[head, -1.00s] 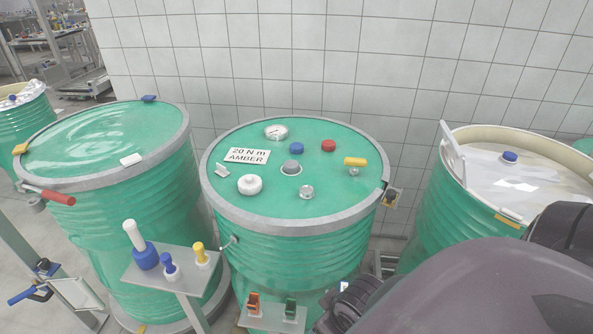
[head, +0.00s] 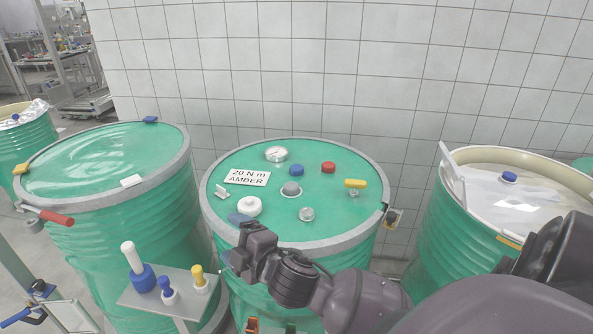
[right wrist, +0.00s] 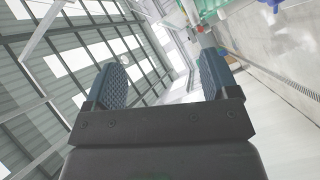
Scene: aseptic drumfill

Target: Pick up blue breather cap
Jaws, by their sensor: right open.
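A blue cap (head: 297,170) sits on the green lid of the middle drum (head: 330,215), beside a red cap (head: 328,167). Another blue cap (head: 509,177) lies on the white cover of the right drum. The pictures do not tell which one is the breather cap. My right gripper (head: 233,238) is over the front left rim of the middle drum, apart from both caps. In the right wrist view my right gripper (right wrist: 163,82) is open, with nothing between its fingers. My left gripper is not in view.
The middle lid also carries a gauge (head: 276,154), a white knob (head: 249,206), a yellow-handled valve (head: 355,184) and a label (head: 247,178). A small shelf (head: 184,289) with blue and yellow fittings stands in front. A tiled wall (head: 300,70) is behind.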

